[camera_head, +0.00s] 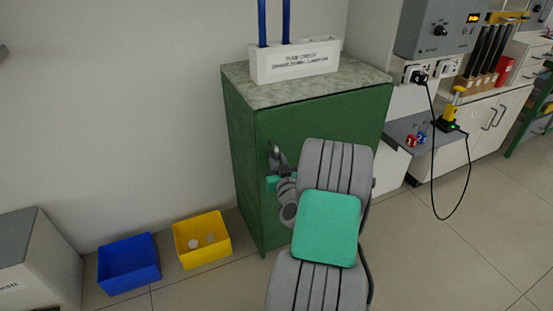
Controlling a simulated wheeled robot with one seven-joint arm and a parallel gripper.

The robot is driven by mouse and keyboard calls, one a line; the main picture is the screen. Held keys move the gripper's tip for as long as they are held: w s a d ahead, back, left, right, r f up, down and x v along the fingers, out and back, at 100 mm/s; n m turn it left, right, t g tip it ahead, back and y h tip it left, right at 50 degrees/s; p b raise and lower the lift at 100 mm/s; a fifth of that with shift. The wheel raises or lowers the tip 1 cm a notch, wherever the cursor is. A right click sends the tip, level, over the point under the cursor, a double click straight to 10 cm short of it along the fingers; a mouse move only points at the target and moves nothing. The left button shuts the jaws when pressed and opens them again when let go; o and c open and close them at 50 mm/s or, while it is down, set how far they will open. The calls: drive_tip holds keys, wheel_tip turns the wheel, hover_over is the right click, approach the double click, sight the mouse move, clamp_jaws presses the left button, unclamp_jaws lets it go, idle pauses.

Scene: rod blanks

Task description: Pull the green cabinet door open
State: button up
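The green cabinet (240,150) stands against the wall with a speckled grey top. Its green door (345,122) faces me and looks closed. A dark handle (273,152) sits near the door's left edge. My gripper (274,172) is at that handle, on the left side of the door. My arm covers the middle and lower part of the door and part of the gripper. The fingers are small and dark here, so I cannot tell whether they are shut on the handle.
A white labelled box (295,62) with blue rods stands on the cabinet top. Blue (129,268) and yellow (203,240) bins sit on the floor at left. A black cable (432,170) hangs at right from a socket. The tiled floor at lower right is clear.

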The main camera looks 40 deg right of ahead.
clamp_jaws()
idle(1.0)
